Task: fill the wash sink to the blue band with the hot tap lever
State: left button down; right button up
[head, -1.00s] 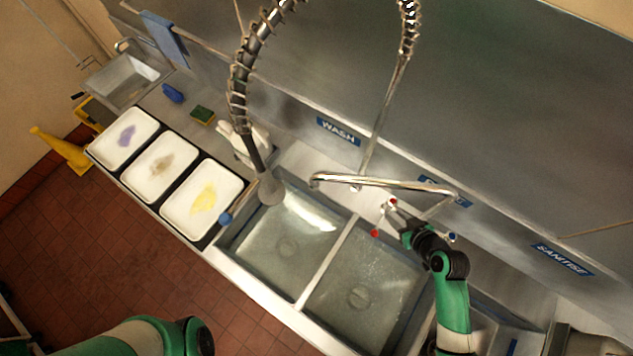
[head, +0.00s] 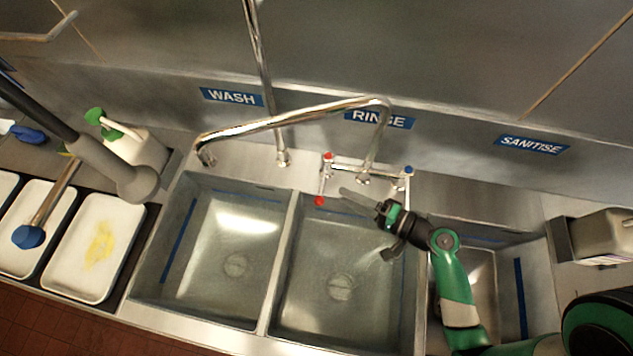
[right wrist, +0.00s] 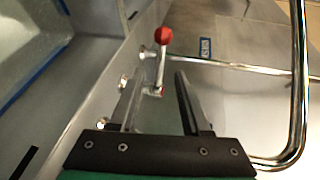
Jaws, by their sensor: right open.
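The wash sink (head: 205,250) is the left basin, with its drain visible; I cannot tell how much water it holds. A blue band (head: 179,240) shows on its left wall. The chrome spout (head: 260,122) ends above its back edge, and I see no stream from it. The hot tap lever has a red ball (head: 319,201) at its end, left on the tap body. My right gripper (head: 364,222) is open over the rinse sink, right of the lever. In the right wrist view, the red ball (right wrist: 164,35) shows ahead of and between the open fingers (right wrist: 160,78). My left gripper is out of view.
The blue-marked cold tap (head: 408,171) is right of the spout base. The rinse sink (head: 290,310) and sanitise sink (head: 520,290) lie to the right. A grey spray head (head: 138,184) hangs left of the wash sink, near a white jug (head: 140,148) and white trays (head: 75,285).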

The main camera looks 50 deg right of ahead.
aim_at(324, 177)
jog(key=x, duration=1.1)
jog(key=shift+w+f, duration=0.15)
jog(key=shift+w, duration=0.1)
grip_shut()
dwell(1.0)
